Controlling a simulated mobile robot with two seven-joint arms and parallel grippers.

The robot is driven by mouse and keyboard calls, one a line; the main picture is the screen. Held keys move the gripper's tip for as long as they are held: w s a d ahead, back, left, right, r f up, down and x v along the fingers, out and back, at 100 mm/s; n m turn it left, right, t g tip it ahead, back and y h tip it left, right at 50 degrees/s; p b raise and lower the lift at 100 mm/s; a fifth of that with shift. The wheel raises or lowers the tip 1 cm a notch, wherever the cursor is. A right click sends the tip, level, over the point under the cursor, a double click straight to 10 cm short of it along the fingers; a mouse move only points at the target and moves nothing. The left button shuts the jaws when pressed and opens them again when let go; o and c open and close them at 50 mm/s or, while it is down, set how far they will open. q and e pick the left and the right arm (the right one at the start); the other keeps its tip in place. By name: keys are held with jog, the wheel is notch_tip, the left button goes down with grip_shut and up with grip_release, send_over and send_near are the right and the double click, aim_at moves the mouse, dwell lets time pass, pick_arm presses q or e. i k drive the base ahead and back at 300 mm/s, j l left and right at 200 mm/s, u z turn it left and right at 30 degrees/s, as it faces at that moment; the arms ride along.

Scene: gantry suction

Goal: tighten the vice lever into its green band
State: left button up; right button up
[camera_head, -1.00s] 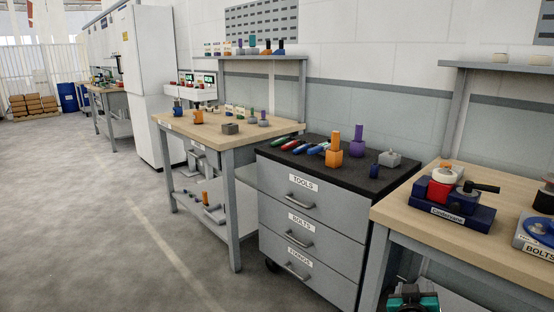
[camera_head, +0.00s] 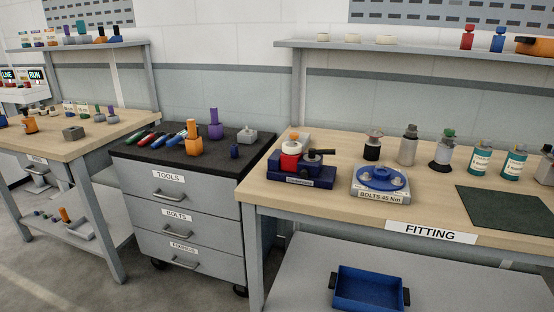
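A dark blue block (camera_head: 303,180) with a white label stands at the left of the fitting bench and looks like the vice. Neither of my grippers is in view.
The wooden fitting bench (camera_head: 345,210) also carries a bolts plate with a blue flange (camera_head: 380,177), several bottles and a dark green mat (camera_head: 505,215). A blue tray (camera_head: 370,288) is on the lower shelf. A tool cabinet (camera_head: 180,200) stands to the left.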

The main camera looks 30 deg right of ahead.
aim_at(313, 151)
jog(key=z, duration=1.25)
